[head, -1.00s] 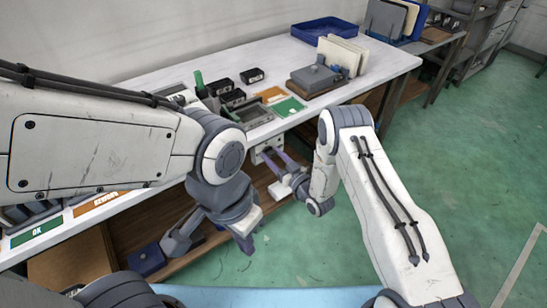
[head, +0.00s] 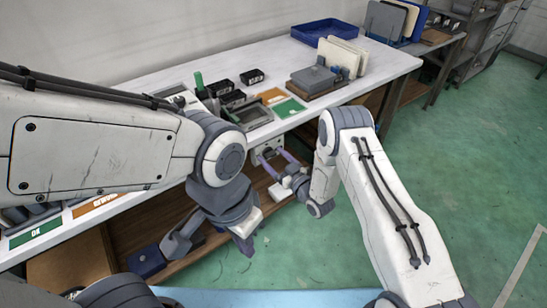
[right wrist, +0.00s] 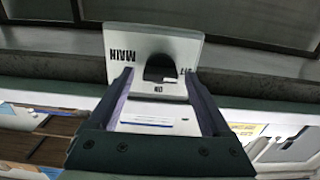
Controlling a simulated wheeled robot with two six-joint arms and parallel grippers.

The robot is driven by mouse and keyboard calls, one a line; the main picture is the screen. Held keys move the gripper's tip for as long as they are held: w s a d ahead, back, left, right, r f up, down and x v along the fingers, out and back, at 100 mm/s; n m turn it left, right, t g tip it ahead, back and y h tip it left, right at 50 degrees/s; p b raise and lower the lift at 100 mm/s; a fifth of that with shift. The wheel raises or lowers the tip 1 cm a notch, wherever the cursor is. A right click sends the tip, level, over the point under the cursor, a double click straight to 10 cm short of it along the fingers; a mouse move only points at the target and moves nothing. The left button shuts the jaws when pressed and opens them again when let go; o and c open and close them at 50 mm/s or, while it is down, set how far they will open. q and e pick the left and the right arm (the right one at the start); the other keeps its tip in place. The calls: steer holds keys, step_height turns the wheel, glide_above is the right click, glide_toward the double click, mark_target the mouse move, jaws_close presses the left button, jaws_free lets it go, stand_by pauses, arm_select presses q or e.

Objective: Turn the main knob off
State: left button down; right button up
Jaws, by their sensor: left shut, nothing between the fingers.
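The white panel marked MAIN (right wrist: 188,45) fills the middle of the right wrist view, its lettering upside down. On it is a dark knob (right wrist: 160,68). A partly covered label sits right of the knob and another short label below it; I cannot tell which way the knob points. My right gripper (right wrist: 157,75) is open, with one fingertip on each side of the knob; contact cannot be told. In the head view the panel (head: 266,147) hangs under the bench edge, with my right gripper (head: 276,157) in front. My left gripper (head: 244,243) is shut and empty, lower, away from the panel.
The white bench (head: 150,80) holds several dark boxes (head: 252,76), a blue tray (head: 323,31) and a rack of upright plates (head: 343,55). A wooden shelf (head: 180,235) lies below the bench. The green floor (head: 460,150) at right is clear.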

steer(key=v, duration=1)
steer(key=shift+s+d, duration=0.15)
steer(key=shift+s, duration=0.05)
steer(key=w+a+r+n+g+h+p, duration=0.25)
steer(key=a+r+g, duration=0.2)
steer(key=r, duration=0.25)
steer(key=s+a+r+g+h+p, duration=0.2)
steer(key=s+r+h+p, duration=0.15)
steer(key=r, duration=0.45)
steer(key=s+d+r+g+h+p, duration=0.1)
steer(key=s+r, duration=0.4)
steer(key=s, duration=0.5)
steer(key=s+d+r+m+g+h+p, duration=0.1)
steer(key=s+r+g, duration=0.3)
steer(key=s, duration=0.6)
steer(key=s+d+r+m+g+h+p, duration=0.1)
steer(key=s+d+r+g+p, duration=0.1)
steer(key=s+r, duration=0.4)
steer(key=s+d+g, duration=0.1)
steer(key=s, duration=0.2)
steer(key=shift+s+r+h, duration=0.25)
steer(key=shift+s+h, duration=0.05)
steer(key=shift+s, duration=0.1)
steer(key=shift+m, duration=0.25)
